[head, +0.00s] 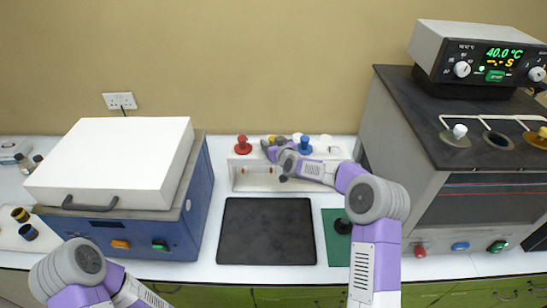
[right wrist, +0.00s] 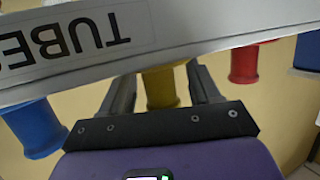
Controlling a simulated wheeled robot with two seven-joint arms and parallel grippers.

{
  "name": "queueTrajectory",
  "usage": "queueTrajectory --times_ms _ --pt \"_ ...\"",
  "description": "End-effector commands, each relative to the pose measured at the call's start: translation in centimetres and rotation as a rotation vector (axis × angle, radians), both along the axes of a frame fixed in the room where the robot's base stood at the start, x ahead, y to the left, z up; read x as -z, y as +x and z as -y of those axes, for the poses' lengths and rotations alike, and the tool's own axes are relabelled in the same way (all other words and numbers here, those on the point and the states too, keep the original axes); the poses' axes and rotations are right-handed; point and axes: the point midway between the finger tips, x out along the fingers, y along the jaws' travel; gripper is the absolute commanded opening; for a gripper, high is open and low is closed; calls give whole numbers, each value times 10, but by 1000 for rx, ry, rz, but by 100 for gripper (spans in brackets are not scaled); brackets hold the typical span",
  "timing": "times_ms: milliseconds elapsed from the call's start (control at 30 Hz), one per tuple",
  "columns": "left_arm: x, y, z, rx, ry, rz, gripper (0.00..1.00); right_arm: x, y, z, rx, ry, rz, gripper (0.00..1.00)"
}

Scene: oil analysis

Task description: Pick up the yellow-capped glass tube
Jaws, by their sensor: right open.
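The yellow-capped tube shows as a small yellow cap (head: 272,139) at the back of the white rack in the head view, partly hidden by my right gripper (head: 271,151). In the right wrist view its yellow part (right wrist: 161,88) lies between the two fingers of my right gripper (right wrist: 163,92), which is open. Gaps show on both sides of the yellow part. The rack's label plate (right wrist: 150,45) hides the fingertips and part of the tube. My left arm enters at the lower left of the head view; its gripper is out of view.
The rack (head: 240,180) also holds a red-capped tube (head: 243,145) left of the yellow one and a blue-capped tube (head: 305,145) right of it. A black mat (head: 267,232) lies in front, a green pad (head: 331,225) beside it. Large machines flank both sides.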

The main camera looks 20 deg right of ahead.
Motion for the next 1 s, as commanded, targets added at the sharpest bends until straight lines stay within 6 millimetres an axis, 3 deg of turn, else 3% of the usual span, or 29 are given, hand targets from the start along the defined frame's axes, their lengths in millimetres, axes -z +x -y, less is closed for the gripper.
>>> queueTrajectory --times_ms 133,433,833,1000 --pt "-1 0 0 0 0 0 43 4 11 -2 -1 1 0 62" --pt "-1 0 0 0 0 0 43 4 13 -2 -1 0 0 62" --pt "-1 0 0 0 0 0 43 5 13 -2 0 0 -2 0" --pt "-1 0 0 0 0 0 43 5 13 -2 0 0 -1 0"
